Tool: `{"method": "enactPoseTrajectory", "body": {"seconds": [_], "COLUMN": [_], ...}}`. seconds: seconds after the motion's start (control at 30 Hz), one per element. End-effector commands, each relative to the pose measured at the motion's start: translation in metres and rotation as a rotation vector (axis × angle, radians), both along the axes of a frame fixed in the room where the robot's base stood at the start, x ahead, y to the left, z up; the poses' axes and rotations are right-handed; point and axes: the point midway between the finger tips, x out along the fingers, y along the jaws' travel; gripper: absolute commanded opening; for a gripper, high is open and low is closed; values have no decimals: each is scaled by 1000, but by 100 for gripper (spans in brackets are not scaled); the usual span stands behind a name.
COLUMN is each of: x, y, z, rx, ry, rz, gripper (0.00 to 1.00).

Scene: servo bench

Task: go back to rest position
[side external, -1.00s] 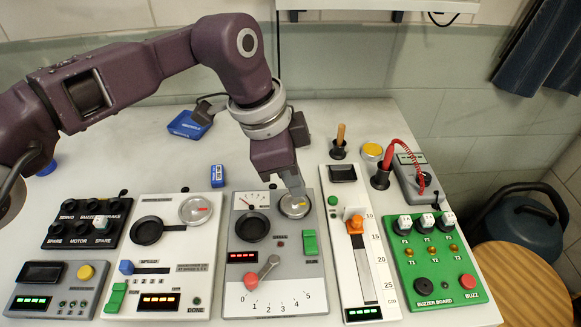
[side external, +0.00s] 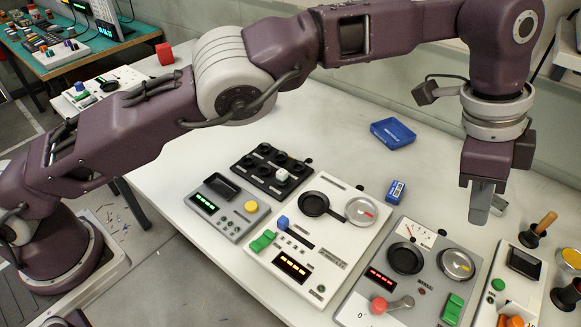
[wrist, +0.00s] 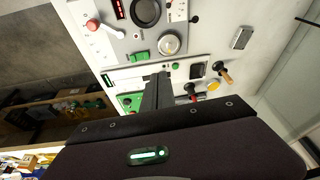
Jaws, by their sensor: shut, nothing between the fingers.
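My gripper (side external: 481,215) is shut and empty, pointing down. In the side external view it hangs above the bench near the back edge of the grey panel (side external: 352,310), which has a red-knobbed lever (side external: 392,305), a meter and a round silver dial (side external: 457,264). The fingertips appear apart from the panel. In the wrist view the closed fingers (wrist: 156,92) show in the middle, with the dial (wrist: 169,43) just beyond them. The bench surface right below the fingertips is partly hidden by my gripper.
A white panel (side external: 340,262) and a black knob panel (side external: 262,170) stand to the left. A blue tray (side external: 392,133) and a small blue box (side external: 396,191) lie behind. A wooden-handled tool (side external: 543,224) stands upright at right. The back of the bench has free room.

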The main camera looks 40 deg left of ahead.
Motion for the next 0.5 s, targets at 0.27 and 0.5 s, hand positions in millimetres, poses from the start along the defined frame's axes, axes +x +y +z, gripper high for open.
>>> {"method": "enactPoseTrajectory", "body": {"seconds": [0.27, 0.5], "x": [13, -129], "y": [207, 355], "z": [150, 162], "rx": [-118, -179], "ry": [22, -17], "rz": [658, 1131], "gripper": [0, 0]}}
